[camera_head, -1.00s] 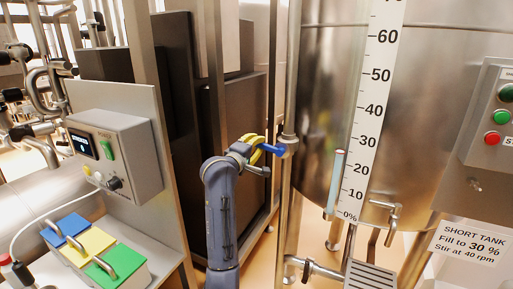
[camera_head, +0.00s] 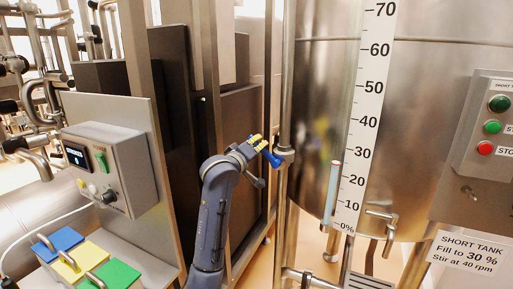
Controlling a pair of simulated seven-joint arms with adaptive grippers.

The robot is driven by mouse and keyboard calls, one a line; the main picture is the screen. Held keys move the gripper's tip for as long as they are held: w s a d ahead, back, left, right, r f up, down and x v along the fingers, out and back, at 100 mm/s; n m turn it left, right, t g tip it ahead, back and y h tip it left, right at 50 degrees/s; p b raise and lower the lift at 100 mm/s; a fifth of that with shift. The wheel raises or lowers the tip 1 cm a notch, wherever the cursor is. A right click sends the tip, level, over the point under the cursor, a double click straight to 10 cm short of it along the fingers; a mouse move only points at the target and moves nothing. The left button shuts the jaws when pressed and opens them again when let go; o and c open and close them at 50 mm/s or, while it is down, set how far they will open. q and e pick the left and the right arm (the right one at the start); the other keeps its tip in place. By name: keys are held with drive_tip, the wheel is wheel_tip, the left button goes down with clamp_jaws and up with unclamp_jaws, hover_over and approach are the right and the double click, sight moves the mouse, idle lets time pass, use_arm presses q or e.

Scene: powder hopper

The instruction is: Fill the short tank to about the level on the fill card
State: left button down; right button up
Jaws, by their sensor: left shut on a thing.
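The short tank (camera_head: 420,120) is the large steel vessel at right. Its white percent scale (camera_head: 363,120) runs up the front. Beside the scale, a light blue level tube (camera_head: 331,195) has a red top edge a little below the 30 mark. The fill card (camera_head: 466,250) reads "SHORT TANK, Fill to 30 %, Stir at 40 rpm". My left gripper (camera_head: 262,146), with yellow fingers, is shut on a blue valve handle (camera_head: 270,156) at a pipe left of the tank. The handle slants down to the right. My right gripper is out of view.
A panel with green and red buttons (camera_head: 492,127) is at far right. A grey power box (camera_head: 115,165) stands at left above blue, yellow and green lidded bins (camera_head: 110,275). Steel posts and dark cabinets (camera_head: 170,90) stand close behind my left arm.

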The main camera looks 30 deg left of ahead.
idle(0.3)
use_arm(q)
drive_tip(key=c, duration=1.3)
unclamp_jaws()
drive_tip(key=shift+s, duration=0.1)
drive_tip(key=s, duration=0.4)
drive_tip(key=s+d, duration=0.1)
drive_tip(key=s, duration=0.6)
drive_tip(key=shift+s+d, duration=0.15)
drive_tip(key=shift+s, duration=0.2)
drive_tip(key=shift+o, duration=0.2)
